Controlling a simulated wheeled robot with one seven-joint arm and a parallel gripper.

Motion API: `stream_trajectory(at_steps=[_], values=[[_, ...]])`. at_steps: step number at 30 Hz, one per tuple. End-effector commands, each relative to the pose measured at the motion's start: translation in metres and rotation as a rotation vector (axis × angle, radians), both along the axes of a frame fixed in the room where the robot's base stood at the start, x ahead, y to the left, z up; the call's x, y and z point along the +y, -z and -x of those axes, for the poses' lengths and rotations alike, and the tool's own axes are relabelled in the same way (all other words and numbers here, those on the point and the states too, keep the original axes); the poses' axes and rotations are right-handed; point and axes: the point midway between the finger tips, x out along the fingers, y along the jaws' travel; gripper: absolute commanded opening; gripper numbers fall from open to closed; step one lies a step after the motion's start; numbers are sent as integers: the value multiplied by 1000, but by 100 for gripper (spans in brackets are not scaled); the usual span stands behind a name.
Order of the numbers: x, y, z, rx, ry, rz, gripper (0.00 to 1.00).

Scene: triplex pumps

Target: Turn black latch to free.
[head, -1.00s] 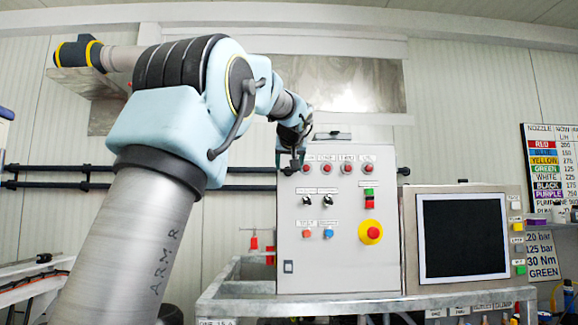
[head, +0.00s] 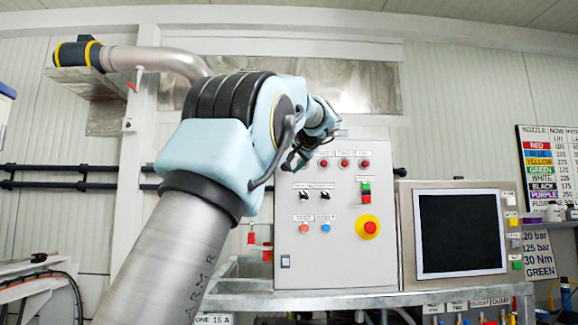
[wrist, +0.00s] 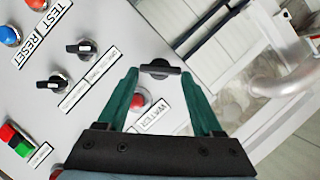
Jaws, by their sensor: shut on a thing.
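The black latch (wrist: 160,68) is a short dark bar on a round base, on the grey control cabinet (head: 340,255). In the wrist view it lies crosswise between the two green fingertips of my gripper (wrist: 161,72), which is shut on its ends. In the head view my gripper (head: 292,163) is at the cabinet's upper left corner, and I cannot make out the latch there. A red lamp (wrist: 138,101) with a WATER label shows between the fingers, nearer the palm.
Two black selector knobs (wrist: 80,48) sit left of my gripper in the wrist view. The cabinet also has a red emergency button (head: 368,227) on yellow. A dark screen (head: 461,232) stands to its right. A pipe (wrist: 285,82) shows at the wrist view's right.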

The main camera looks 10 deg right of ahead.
Motion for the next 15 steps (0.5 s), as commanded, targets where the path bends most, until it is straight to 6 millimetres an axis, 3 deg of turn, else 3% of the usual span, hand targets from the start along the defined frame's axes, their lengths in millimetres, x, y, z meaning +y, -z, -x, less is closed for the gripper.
stream_trajectory(at_steps=[15], values=[[-5, 11, 1, -89, 2, -465, 12]])
